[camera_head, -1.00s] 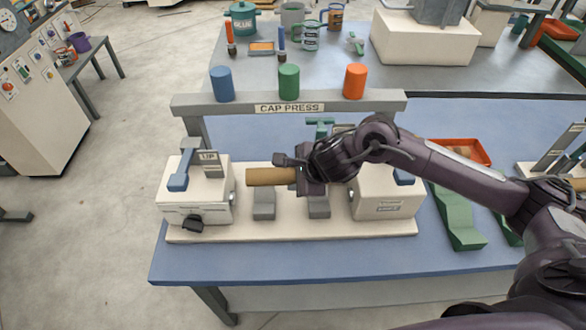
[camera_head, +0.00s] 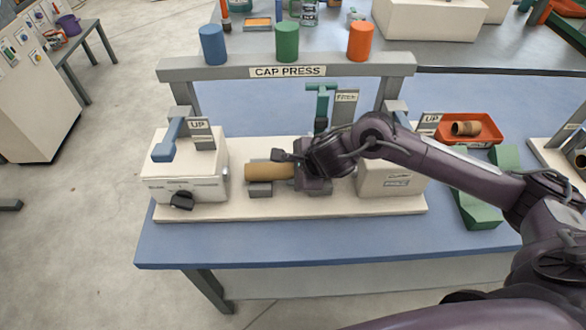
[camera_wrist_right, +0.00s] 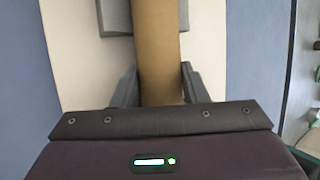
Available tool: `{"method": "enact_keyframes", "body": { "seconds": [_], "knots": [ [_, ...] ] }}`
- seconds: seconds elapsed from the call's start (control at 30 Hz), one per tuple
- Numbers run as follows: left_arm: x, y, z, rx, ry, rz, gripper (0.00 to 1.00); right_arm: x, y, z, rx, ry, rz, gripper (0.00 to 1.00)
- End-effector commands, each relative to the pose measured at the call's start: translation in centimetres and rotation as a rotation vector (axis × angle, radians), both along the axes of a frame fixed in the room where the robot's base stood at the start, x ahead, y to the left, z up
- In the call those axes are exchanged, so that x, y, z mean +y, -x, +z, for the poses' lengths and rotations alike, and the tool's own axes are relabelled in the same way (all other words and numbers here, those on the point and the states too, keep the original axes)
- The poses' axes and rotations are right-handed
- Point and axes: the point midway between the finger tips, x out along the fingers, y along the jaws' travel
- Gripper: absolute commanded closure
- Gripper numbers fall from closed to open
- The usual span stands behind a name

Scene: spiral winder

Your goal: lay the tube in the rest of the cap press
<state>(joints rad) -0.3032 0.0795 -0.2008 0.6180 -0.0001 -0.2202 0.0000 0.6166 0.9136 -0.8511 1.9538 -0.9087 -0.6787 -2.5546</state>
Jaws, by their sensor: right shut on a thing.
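The brown cardboard tube (camera_head: 264,172) lies level, lengthwise over the middle of the cap press (camera_head: 290,212). My right gripper (camera_head: 290,172) is shut on it near its right part. In the right wrist view the tube (camera_wrist_right: 158,60) runs between both fingers (camera_wrist_right: 160,88). A grey rest block (camera_head: 260,190) shows just below the tube's left part, and part of it also shows in the right wrist view (camera_wrist_right: 116,16). I cannot tell whether the tube touches it. My gripper hides the other rest and the tube's right end. My left gripper is not in view.
White press housings stand left (camera_head: 185,165) and right (camera_head: 385,180) of the tube. A grey crossbar (camera_head: 210,70) with blue, green and orange cylinders spans behind. An orange tray (camera_head: 480,129) holding a short brown piece (camera_head: 466,128) and a green stand (camera_head: 480,208) are at right.

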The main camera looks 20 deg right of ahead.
Motion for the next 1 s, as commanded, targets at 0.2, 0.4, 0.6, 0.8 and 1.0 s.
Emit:
{"method": "enact_keyframes", "body": {
  "seconds": [0.2,0.4,0.6,0.8,1.0],
  "knots": [
    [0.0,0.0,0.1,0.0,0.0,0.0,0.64,0.0,0.0,0.1,-0.001,0.0,0.0,0.55],
    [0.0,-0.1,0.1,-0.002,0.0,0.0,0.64,0.0,0.0,0.1,-0.001,0.0,0.0,0.35],
    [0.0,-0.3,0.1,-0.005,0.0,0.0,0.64,0.0,0.0,0.1,0.0,0.0,0.0,0.35],
    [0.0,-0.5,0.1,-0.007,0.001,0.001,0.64,-0.5,0.9,1.6,-0.004,0.0,0.001,0.35],
    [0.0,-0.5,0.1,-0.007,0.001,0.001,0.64,-1.3,2.9,4.4,-0.004,0.002,0.001,0.35]
  ]
}}
